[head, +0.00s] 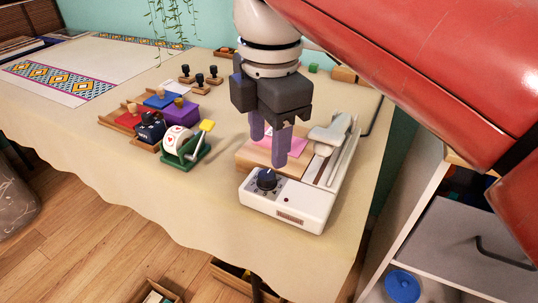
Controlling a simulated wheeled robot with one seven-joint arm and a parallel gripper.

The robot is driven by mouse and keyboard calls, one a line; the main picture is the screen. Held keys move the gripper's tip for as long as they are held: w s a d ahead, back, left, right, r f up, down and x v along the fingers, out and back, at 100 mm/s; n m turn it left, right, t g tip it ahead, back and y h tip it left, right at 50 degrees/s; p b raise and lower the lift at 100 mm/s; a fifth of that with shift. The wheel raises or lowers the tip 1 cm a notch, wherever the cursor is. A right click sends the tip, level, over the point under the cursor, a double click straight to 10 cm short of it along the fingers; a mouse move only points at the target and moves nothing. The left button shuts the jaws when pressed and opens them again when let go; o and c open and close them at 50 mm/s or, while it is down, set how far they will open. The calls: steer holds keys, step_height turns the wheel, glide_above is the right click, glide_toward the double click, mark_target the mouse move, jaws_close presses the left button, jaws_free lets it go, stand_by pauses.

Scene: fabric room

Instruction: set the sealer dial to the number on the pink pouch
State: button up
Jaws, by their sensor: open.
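The sealer (310,192) is a white machine with a wooden board at its back left, near the front right of the table. Its dial (266,179) is a dark knob on a marked face at the left of the front panel. A pink pouch (296,148) lies on the board, partly hidden behind my gripper; I cannot read a number on it. My gripper (271,151) points down with its two purple fingers apart and nothing seen between them. The fingertips appear behind and above the dial, seemingly not touching it.
Colored stamp pads (180,112) and several stamps (198,80) are further back. A patterned cloth (85,70) covers the far left. The table (180,205) is bare at the front left. A shelf unit (450,240) stands at right.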

mark_target(267, 174)
step_height(267, 174, down, 6)
steer(key=shift+f+b, duration=0.1)
steer(key=shift+b, duration=0.4)
steer(key=shift+c, duration=0.3)
steer(key=c, duration=0.9)
